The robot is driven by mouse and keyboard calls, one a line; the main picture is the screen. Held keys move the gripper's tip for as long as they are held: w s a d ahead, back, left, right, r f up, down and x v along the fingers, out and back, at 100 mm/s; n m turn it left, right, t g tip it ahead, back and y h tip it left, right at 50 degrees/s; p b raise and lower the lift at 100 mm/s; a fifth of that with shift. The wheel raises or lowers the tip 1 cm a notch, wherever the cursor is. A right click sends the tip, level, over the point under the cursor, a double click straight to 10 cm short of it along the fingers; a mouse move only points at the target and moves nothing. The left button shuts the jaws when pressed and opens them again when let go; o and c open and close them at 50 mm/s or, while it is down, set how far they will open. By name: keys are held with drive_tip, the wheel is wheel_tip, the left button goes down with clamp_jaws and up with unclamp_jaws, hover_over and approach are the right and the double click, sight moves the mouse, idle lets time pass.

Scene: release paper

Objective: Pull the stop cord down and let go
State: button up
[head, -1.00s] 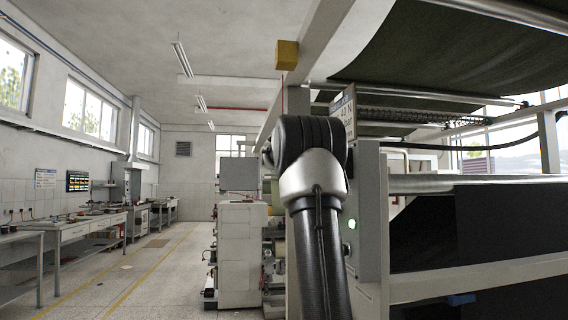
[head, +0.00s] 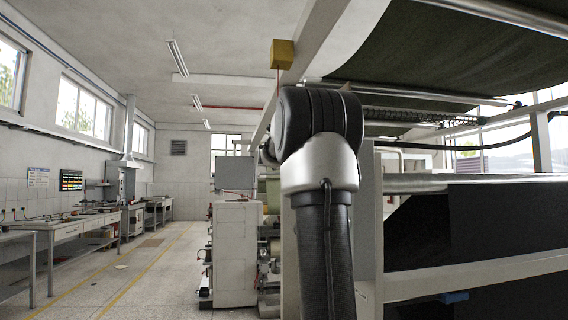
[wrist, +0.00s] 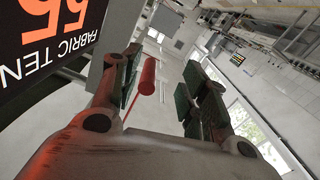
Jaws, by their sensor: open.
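The stop cord's red cylindrical handle (wrist: 147,76) shows in the wrist view, in the gap between my fingers and closer to the left one. I cannot tell whether it touches that finger. A thin red cord (wrist: 128,110) runs from the handle toward the lower left. My gripper (wrist: 165,82) is open, with dark green pads on both fingers. In the head view, a short piece of the red cord (head: 278,82) hangs below a yellow box (head: 283,53) on the frame beam. My arm hides the rest of the cord, the handle and the gripper there.
A large machine frame with a dark fabric roll (head: 480,235) fills the right side. A black display panel with orange digits (wrist: 55,35) is close by at the wrist view's upper left. Workbenches (head: 75,230) line the left wall, with open floor (head: 160,265) between.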

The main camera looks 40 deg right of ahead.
drive_tip(key=v, duration=0.5)
idle(0.4)
drive_tip(key=s+a+f+m+g+y, duration=0.1)
drive_tip(key=s+a+f+g+y, duration=0.15)
drive_tip(key=f, duration=0.75)
drive_tip(key=s+a+f+g+y, duration=0.2)
drive_tip(key=s+a+f+g, duration=0.2)
drive_tip(key=f, duration=0.6)
drive_tip(key=s+a+f+n+g+y, duration=0.2)
drive_tip(key=s+a+f, duration=0.5)
drive_tip(key=s+a, duration=0.5)
drive_tip(key=s+a+f+n+g+y, duration=0.2)
drive_tip(key=s+a+f, duration=0.6)
drive_tip(key=s+a, duration=0.4)
drive_tip(key=shift+a+f+n+g+y, duration=0.15)
drive_tip(key=shift+a+n+g+y, duration=0.2)
drive_tip(key=shift+a+n, duration=0.25)
